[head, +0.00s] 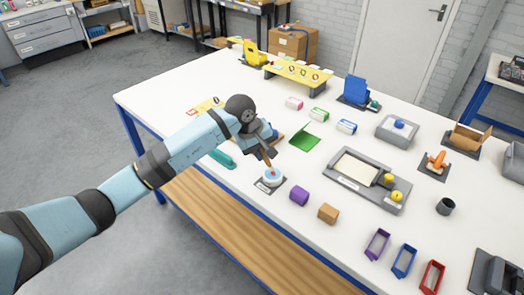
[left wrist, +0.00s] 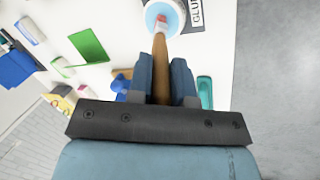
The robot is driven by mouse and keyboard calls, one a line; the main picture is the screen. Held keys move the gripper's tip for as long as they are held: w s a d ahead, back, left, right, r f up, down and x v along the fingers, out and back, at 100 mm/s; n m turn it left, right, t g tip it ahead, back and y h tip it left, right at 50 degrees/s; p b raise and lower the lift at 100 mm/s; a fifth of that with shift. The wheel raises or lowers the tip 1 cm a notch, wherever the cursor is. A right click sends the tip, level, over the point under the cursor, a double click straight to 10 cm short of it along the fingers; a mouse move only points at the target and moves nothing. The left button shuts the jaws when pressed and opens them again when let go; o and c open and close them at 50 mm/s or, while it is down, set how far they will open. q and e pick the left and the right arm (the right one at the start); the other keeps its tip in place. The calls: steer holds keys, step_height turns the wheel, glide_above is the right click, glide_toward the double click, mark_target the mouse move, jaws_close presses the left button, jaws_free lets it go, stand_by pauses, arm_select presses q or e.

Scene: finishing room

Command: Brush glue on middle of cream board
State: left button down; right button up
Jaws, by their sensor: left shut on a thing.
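My left gripper (head: 262,148) is shut on the wooden handle of a brush (head: 267,160), above the near side of the white table. In the left wrist view the brush (left wrist: 159,45) runs out between the two blue fingers (left wrist: 161,80). Its tip is at the mouth of the round light-blue glue pot (head: 271,178); whether it touches the glue is too small to tell. The pot (left wrist: 152,10) stands on a dark mat lettered as glue (left wrist: 197,14). The cream board (head: 356,167) lies flat in a grey tray (head: 336,176), right of the pot. My right gripper is not in view.
Purple (head: 299,195) and tan (head: 328,213) blocks stand right of the pot. Yellow knobs (head: 396,196) sit at the tray's right end. A green folded piece (head: 304,139) lies behind the pot. Purple, blue and red bins (head: 404,261) line the near edge.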

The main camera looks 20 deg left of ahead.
arm_select(q)
steer(key=shift+r+p, duration=0.85)
steer(key=shift+r, duration=2.55)
